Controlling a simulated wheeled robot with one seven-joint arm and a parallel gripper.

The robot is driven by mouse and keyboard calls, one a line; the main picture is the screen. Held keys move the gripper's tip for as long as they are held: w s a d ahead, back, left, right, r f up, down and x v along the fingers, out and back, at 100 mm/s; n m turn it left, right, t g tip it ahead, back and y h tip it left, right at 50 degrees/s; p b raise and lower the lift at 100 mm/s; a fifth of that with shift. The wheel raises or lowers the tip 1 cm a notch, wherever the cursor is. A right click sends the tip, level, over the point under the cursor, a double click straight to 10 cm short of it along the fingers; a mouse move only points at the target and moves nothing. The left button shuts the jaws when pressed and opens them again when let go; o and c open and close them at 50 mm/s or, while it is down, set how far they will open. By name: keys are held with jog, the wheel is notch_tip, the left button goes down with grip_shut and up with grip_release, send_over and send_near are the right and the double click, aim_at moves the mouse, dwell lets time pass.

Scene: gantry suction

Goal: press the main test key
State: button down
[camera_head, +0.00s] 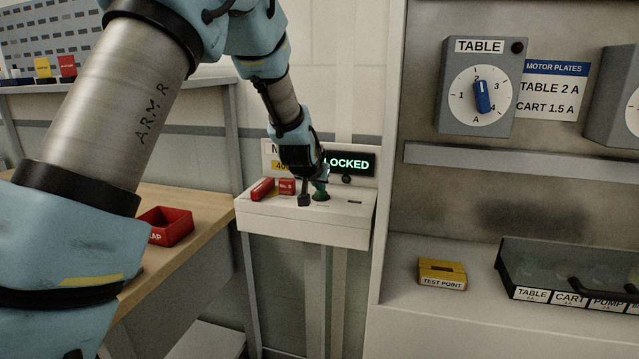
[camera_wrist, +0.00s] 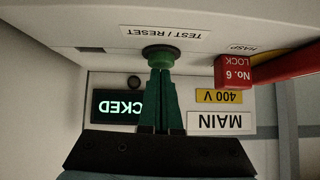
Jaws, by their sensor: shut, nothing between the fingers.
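The main test key is a round green button (camera_wrist: 160,54) under a TEST / RESET label on the white MAIN box (camera_head: 345,226). The wrist view shows it upside down. My gripper (camera_wrist: 160,72) has its green fingers shut together, with nothing between them. Their tips are at the face of the button and look to be touching it; I cannot tell how far it is pushed in. In the head view my gripper (camera_head: 320,186) points down onto the box's top, and the button is mostly hidden. The display (camera_head: 349,164) is lit and reads LOCKED, partly covered by my arm.
A red No. 6 lock (camera_wrist: 234,73) and a red handle (camera_head: 262,189) sit beside the button on the box. A wooden bench (camera_head: 190,200) with a red tray (camera_head: 166,226) stands left. A grey cabinet (camera_head: 391,150) with dials stands close on the right.

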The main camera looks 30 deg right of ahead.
jog(key=shift+f, duration=0.1)
notch_tip(320, 180, down, 2)
jog(key=shift+b, duration=1.15)
jog(key=shift+s+a+f, duration=0.1)
jog(key=shift+f, duration=0.2)
jog(key=shift+r, duration=0.5)
notch_tip(320, 180, up, 4)
jog(key=shift+f+p, duration=0.15)
jog(key=shift+p, duration=1)
jog(key=b+v, duration=0.3)
jog(key=v, duration=0.7)
jog(key=shift+r, duration=0.25)
